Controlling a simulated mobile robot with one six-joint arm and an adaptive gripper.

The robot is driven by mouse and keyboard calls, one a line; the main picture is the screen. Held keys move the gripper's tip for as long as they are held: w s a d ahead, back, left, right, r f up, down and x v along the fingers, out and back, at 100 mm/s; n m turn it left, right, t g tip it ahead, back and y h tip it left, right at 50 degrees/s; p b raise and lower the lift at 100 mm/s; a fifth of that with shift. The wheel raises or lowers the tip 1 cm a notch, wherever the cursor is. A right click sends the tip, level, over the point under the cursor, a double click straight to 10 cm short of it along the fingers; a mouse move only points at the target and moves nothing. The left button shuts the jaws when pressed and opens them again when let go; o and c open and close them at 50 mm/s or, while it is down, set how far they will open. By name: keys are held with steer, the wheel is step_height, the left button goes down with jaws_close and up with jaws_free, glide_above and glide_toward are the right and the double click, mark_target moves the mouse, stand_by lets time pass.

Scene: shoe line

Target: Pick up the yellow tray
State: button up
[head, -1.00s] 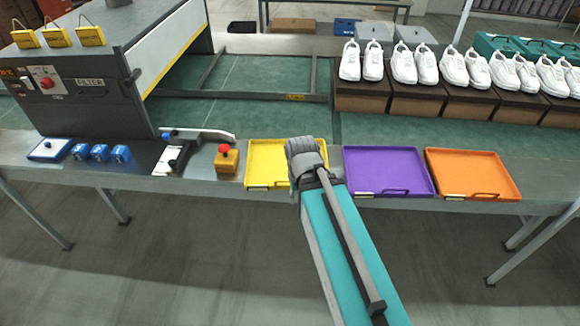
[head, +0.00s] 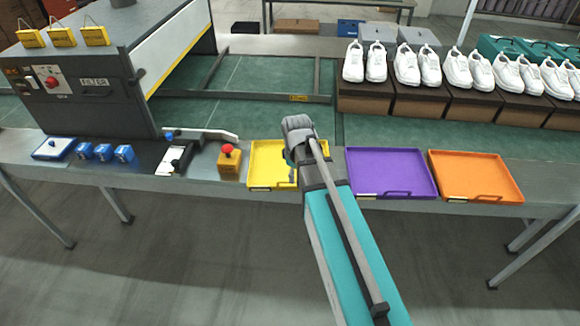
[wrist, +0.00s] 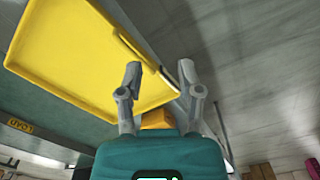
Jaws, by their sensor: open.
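The yellow tray (head: 264,160) lies flat on the metal bench, left of the purple tray. My arm covers part of its right side in the head view. In the wrist view the yellow tray (wrist: 75,50) fills the upper left, with its handle side toward my gripper. My gripper (wrist: 160,70) is open and empty, its two fingers spread near the tray's handle edge. I cannot tell whether a finger touches the tray.
A purple tray (head: 390,172) and an orange tray (head: 474,176) lie to the right on the bench. A yellow box with a red button (head: 229,159) stands close at the left. White shoes on brown boxes (head: 378,98) stand behind. The floor in front is clear.

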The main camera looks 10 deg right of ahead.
steer(key=w+n, duration=0.6)
steer(key=w, duration=0.1)
steer(key=shift+d+n, duration=0.15)
steer(key=shift+n, duration=0.25)
steer(key=shift+w+f, duration=0.1)
step_height(320, 180, down, 8)
steer(key=b, duration=0.8)
steer(key=shift+f, duration=0.15)
steer(key=shift+b, duration=0.3)
steer(key=shift+a+f+b, duration=0.15)
steer(key=shift+f+b, duration=1.15)
steer(key=shift+a+f+b, duration=0.1)
steer(key=shift+f+b, duration=1.2)
steer(key=shift+c, duration=0.3)
jaws_close()
